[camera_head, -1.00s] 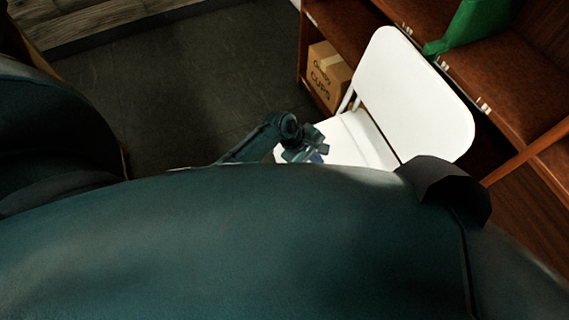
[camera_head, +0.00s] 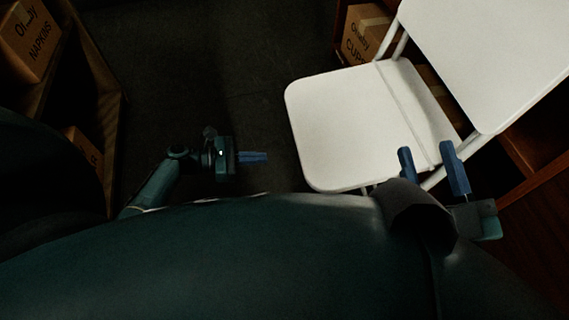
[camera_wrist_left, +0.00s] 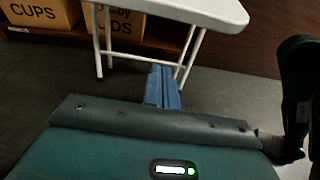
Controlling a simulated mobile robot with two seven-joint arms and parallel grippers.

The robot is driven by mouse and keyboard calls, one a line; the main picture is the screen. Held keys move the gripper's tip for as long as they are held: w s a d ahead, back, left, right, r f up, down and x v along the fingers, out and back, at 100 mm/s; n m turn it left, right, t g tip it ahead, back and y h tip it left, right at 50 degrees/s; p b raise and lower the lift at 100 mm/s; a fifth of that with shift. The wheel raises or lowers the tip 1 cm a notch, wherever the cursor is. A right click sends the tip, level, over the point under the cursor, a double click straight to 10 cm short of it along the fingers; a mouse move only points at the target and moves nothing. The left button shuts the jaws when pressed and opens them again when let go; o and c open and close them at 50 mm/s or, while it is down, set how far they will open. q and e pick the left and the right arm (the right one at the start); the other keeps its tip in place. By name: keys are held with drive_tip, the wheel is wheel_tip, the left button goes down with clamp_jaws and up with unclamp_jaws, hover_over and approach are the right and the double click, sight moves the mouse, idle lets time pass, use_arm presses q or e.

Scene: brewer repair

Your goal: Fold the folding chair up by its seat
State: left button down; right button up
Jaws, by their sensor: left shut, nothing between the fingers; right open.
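The white folding chair stands unfolded at the right of the head view, with its flat seat (camera_head: 350,125) and its backrest (camera_head: 490,50) behind it. My left gripper (camera_head: 264,157) is shut and empty, a short way left of the seat's near edge. In the left wrist view its fingers (camera_wrist_left: 161,88) point toward the chair legs, below the edge of the seat (camera_wrist_left: 190,10). My right gripper (camera_head: 430,168) is open and appears at the seat's right side near the backrest hinge. I cannot tell whether it touches the chair.
A cardboard cups box (camera_head: 368,35) sits in the wooden shelf behind the chair. Another shelf at the left holds a napkins box (camera_head: 30,38). Dark floor (camera_head: 200,70) lies open between them. My own body fills the bottom of the head view.

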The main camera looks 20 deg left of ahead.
use_arm(q)
drive_tip(key=f+b+x, duration=0.1)
drive_tip(key=b+x, duration=0.3)
drive_tip(key=x, duration=0.6)
drive_tip(key=shift+s+a+r+p, duration=0.1)
drive_tip(key=shift+a+r+p, duration=0.1)
drive_tip(key=shift+r, duration=0.6)
drive_tip(key=shift+a+r+p, duration=0.15)
drive_tip(key=shift+a+r, duration=0.1)
drive_tip(key=shift+r, duration=0.5)
drive_tip(key=shift+s+a+r+p, duration=0.1)
drive_tip(key=shift+a+r+p, duration=0.1)
drive_tip(key=shift+r, duration=0.6)
use_arm(e)
drive_tip(key=shift+w+d+r+n+t+y, duration=0.15)
drive_tip(key=shift+r+n+t+y, duration=0.1)
drive_tip(key=shift+r+n+y, duration=0.3)
drive_tip(key=shift+w+r+n+t+y, duration=0.1)
drive_tip(key=shift+r+n+t+y, duration=0.1)
drive_tip(key=shift+r+n+y, duration=0.35)
drive_tip(key=shift+w+d+r+n+t+y, duration=0.15)
drive_tip(key=shift+r+n+t+y, duration=0.1)
drive_tip(key=shift+r+n+y, duration=0.3)
drive_tip(key=shift+a+r, duration=0.1)
use_arm(q)
drive_tip(key=shift+r, duration=0.1)
use_arm(e)
drive_tip(key=shift+r, duration=0.1)
